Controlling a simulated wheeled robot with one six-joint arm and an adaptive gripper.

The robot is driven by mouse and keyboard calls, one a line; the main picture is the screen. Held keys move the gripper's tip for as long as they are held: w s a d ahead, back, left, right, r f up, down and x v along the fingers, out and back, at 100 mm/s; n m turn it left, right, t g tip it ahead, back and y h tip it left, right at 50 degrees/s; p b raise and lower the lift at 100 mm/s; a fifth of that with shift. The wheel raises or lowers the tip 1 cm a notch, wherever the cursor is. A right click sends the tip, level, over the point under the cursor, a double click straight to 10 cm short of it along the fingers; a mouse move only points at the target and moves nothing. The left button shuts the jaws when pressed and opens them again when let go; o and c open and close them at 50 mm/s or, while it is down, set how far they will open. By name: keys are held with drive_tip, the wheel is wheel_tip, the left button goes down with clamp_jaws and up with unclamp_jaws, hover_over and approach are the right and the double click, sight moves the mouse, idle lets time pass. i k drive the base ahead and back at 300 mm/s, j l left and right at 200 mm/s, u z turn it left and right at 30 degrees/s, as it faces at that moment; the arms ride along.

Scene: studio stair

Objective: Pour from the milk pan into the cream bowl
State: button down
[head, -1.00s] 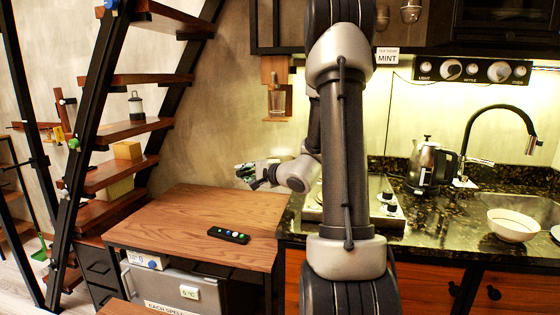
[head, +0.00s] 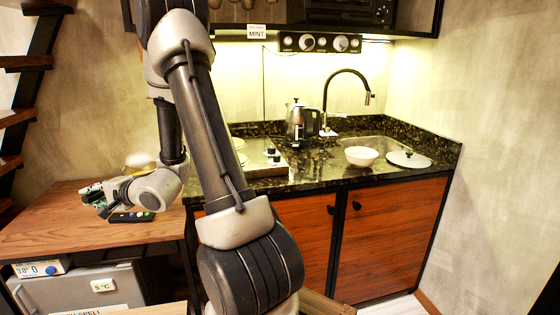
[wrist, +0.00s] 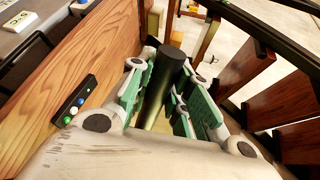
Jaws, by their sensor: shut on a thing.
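The cream bowl (head: 361,156) stands upright on the dark stone counter beside the sink in the head view. Its inside is too small to make out. My gripper (head: 92,192) is at the left of the head view, over the wooden table and far from the bowl. In the wrist view my gripper (wrist: 157,102) is shut on a dark, round handle (wrist: 166,65) between its green-padded fingers. I take this for the milk pan's handle, but no pan body shows clearly, and neither do its contents.
A kettle (head: 296,122), a tall black tap (head: 346,73) and a pale lid with a dark knob (head: 408,159) are near the bowl. A button strip (head: 131,217) lies on the wooden table (head: 60,220). Stair treads (wrist: 275,103) are close in the wrist view.

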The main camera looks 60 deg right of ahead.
sight(359, 156)
drive_tip(key=k+j+z, duration=0.35)
drive_tip(key=k+l+z, duration=0.25)
drive_tip(key=z, duration=0.25)
drive_tip(key=i+l+z, duration=0.85)
drive_tip(key=i, duration=0.2)
drive_tip(key=i+l+z, duration=0.1)
drive_tip(key=i+z, duration=0.15)
